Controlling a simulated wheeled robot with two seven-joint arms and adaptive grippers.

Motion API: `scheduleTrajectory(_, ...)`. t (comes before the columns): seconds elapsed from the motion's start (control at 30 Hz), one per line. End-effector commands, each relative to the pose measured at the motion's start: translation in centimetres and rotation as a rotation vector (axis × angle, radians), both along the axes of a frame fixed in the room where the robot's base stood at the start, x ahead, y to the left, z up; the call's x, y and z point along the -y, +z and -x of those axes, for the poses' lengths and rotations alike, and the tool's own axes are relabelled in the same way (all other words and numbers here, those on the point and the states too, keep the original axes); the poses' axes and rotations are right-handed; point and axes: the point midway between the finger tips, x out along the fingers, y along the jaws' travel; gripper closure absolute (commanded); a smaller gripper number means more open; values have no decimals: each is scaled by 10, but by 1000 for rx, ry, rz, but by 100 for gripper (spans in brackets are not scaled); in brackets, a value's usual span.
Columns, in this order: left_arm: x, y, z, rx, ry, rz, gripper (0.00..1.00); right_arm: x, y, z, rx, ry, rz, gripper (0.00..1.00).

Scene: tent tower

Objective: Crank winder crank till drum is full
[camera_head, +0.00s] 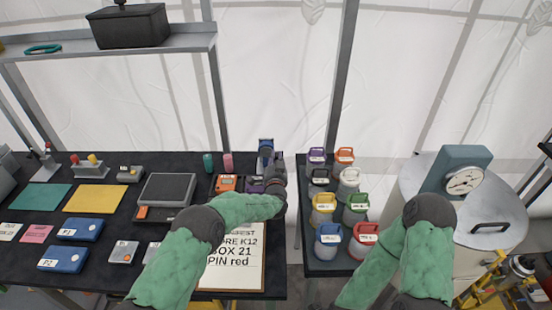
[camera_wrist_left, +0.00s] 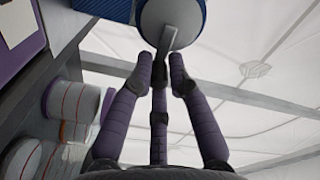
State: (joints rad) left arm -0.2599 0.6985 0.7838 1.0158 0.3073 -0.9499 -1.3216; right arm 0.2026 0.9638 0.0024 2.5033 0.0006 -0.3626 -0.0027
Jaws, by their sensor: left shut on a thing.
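The winder (camera_head: 265,148) is a small blue unit at the back right edge of the black table. In the left wrist view its blue body (camera_wrist_left: 93,11) is at the top, with a round grey-blue disc (camera_wrist_left: 188,14) and a pale metal crank arm (camera_wrist_left: 171,38). My left gripper (camera_head: 275,170) reaches the winder from the front. How full the drum is cannot be told. My right gripper is outside the head view.
A printed sheet (camera_head: 240,262) lies before the winder. An orange device (camera_head: 228,184) sits left of it. Several lidded jars (camera_head: 328,235) stand on a narrow table to the right, across a gap. A grey drum-shaped vessel (camera_head: 408,182) with a gauge (camera_head: 464,180) is at far right.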

Motion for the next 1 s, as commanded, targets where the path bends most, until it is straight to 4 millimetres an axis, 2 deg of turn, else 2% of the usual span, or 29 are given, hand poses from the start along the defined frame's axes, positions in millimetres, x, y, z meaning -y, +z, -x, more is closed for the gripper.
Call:
scheduleTrajectory(0.03, 1, -6, 2, -10, -3, -3, 100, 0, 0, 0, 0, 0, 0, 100)
scheduleTrajectory(0.47, 1, -11, 2, -15, -4, -93, 100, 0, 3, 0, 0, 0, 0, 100)
scheduleTrajectory(1.0, -4, -28, 3, -19, -5, -472, 100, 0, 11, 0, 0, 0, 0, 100)
